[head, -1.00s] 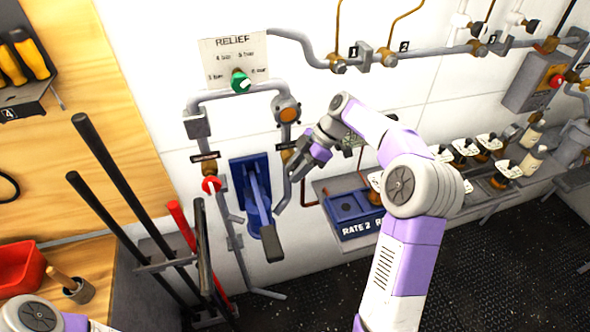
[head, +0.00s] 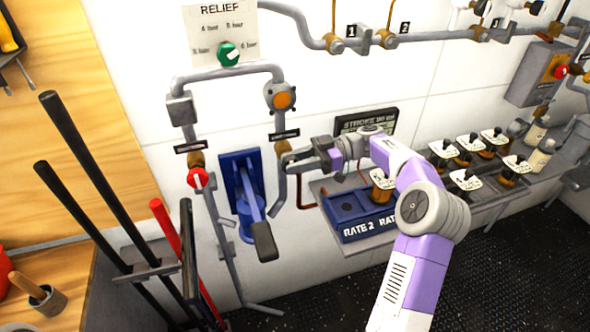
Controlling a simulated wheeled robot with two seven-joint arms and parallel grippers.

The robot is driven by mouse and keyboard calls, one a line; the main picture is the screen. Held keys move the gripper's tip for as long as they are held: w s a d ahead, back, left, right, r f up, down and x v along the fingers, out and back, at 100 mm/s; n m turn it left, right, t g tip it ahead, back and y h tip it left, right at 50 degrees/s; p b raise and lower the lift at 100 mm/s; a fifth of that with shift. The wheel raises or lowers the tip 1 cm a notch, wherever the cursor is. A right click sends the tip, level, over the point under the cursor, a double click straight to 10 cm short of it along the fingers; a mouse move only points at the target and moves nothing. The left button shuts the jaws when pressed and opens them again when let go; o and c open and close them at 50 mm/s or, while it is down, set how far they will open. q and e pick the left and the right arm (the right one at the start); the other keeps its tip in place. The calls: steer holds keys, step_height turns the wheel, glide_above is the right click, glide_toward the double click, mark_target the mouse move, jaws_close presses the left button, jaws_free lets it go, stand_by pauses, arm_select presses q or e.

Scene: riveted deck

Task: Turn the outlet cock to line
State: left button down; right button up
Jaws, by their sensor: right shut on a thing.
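The outlet cock (head: 282,147) sits on the right-hand pipe of the relief loop, below a small dark label too small to read. Its brass body shows, but its handle is hidden by my right gripper (head: 290,162). That gripper reaches in from the right and is shut on the cock's handle; I cannot tell the handle's angle. A second cock with a red handle (head: 197,178) is on the left-hand pipe. My left gripper is out of view.
A blue hand pump (head: 240,190) with a dark-ended lever hangs just left of my right gripper. A green relief knob (head: 229,54) and an orange-faced gauge (head: 283,98) are above. Black bars (head: 95,165) stand at left.

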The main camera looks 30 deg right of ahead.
steer(key=shift+y+b, duration=0.5)
steer(key=shift+y, duration=0.2)
steer(key=o, duration=1)
steer(key=shift+c, duration=0.2)
steer(key=p+v, duration=0.1)
steer(key=v, duration=0.6)
steer(key=shift+d+p, duration=0.3)
steer(key=shift+s, duration=0.1)
